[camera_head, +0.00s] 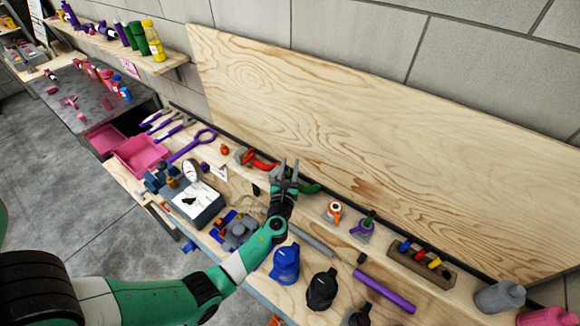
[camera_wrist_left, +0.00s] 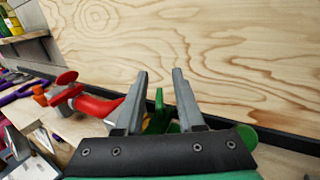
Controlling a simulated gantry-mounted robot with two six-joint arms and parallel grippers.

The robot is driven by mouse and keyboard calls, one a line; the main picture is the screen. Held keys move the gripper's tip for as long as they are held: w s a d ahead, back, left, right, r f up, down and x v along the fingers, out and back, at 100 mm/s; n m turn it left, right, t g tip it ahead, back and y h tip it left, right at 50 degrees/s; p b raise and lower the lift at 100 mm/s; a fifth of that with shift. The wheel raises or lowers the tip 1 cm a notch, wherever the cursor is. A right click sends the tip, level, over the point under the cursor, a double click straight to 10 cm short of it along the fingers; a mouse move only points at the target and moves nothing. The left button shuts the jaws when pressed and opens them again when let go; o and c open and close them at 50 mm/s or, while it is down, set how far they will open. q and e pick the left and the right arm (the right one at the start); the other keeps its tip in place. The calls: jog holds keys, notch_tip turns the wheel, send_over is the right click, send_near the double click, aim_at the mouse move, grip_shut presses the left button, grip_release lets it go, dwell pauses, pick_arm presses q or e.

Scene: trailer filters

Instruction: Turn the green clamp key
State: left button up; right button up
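The green clamp key (camera_head: 310,188) is at the back edge of the bench, just right of my left gripper (camera_head: 286,167) and partly hidden by it. In the left wrist view green parts of it show behind and between the fingers, and a round green end (camera_wrist_left: 246,136) shows to the right. My left gripper (camera_wrist_left: 160,80) is open, its two grey fingers apart with their tips pointing at the wooden board. I cannot tell whether the fingers touch the green clamp key. My right gripper is not in view.
A red clamp (camera_head: 262,164) stands close on the left. It also shows in the left wrist view (camera_wrist_left: 98,106). A wooden board (camera_head: 390,130) rises behind the bench. A gauge box (camera_head: 198,204), bottles and a purple rod (camera_head: 384,290) lie nearer the front.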

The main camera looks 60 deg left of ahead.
pick_arm(q)
jog(key=shift+a, duration=0.1)
grip_shut()
dwell(0.4)
jog(key=shift+w+m+t+h+p, duration=0.15)
jog(key=shift+m+t+h+p, duration=0.15)
jog(key=shift+m+t+h, duration=0.7)
jog(key=t+h, duration=0.1)
jog(key=m+h, duration=0.1)
jog(key=m+t+h, duration=0.1)
jog(key=shift+w+d+t, duration=0.25)
jog(key=shift+d+t, duration=0.05)
jog(key=shift+w+d+m+t+h, duration=0.15)
jog(key=shift+d+m+t+h, duration=0.2)
jog(key=shift+m+h, duration=0.35)
jog(key=shift+a, duration=0.1)
grip_release()
